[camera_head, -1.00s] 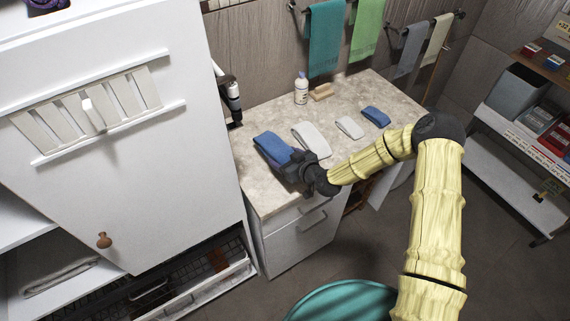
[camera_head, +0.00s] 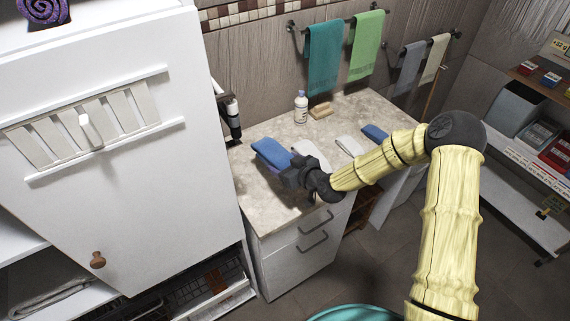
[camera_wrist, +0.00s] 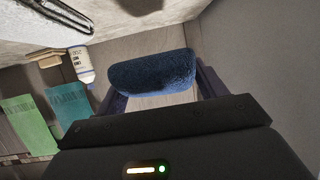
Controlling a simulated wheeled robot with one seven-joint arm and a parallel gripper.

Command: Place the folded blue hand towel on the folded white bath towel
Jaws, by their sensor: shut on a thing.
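My gripper (camera_head: 290,173) is shut on the folded blue towel (camera_head: 271,153) above the counter's left part. In the wrist view the blue towel (camera_wrist: 152,72) sits across between the two fingers. A folded white towel (camera_head: 305,149) lies on the counter just right of the held towel, partly hidden behind my gripper. A smaller folded white towel (camera_head: 349,146) and a smaller folded blue towel (camera_head: 374,132) lie farther right. The two blue and two white towels differ in size.
The counter (camera_head: 268,210) has a white bottle (camera_head: 300,108) and a soap-like tan block (camera_head: 320,110) at the back. Towels hang on wall rails behind. A tall white cabinet (camera_head: 110,180) stands close on the left. The counter's front left is clear.

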